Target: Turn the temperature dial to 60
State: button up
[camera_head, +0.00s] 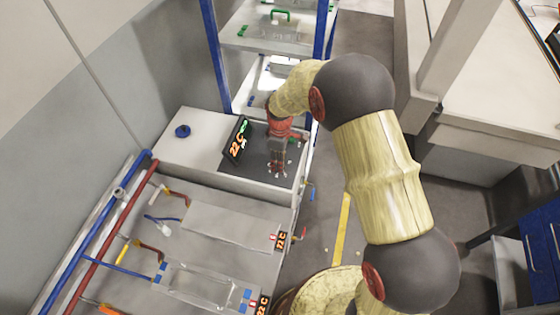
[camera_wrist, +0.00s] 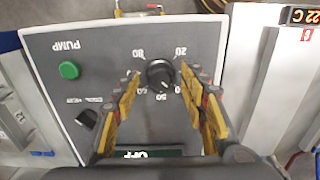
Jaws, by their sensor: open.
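The temperature dial (camera_wrist: 161,76) is a round black knob on a grey panel (camera_wrist: 205,45). In the wrist view it sits at the middle, with printed numbers around it, among them 20, 80, 60 and 50, seen upside down. My gripper (camera_wrist: 162,88) is open, its yellow-padded fingers on either side of the dial, apart from it as far as I can tell. Where the dial's mark points is too small to tell. In the head view my gripper (camera_head: 277,170) is over the dark panel (camera_head: 252,168), and the dial is hidden there.
The panel also has a green button (camera_wrist: 69,70) marked PUMP and a smaller black knob (camera_wrist: 87,118). An orange display (camera_head: 237,142) reading about 22 C stands beside my gripper. A blue-framed shelf (camera_head: 213,70) rises behind. Red and blue pipes (camera_head: 100,210) run at the left.

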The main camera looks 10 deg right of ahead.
jog(key=shift+f, duration=0.35)
jog(key=shift+c, duration=0.4)
grip_shut()
jog(key=m, duration=0.4)
jog(key=shift+m, duration=0.3)
jog(key=m, duration=0.4)
jog(key=shift+m, duration=0.3)
jog(key=m, duration=0.4)
jog(key=shift+m, duration=2.3)
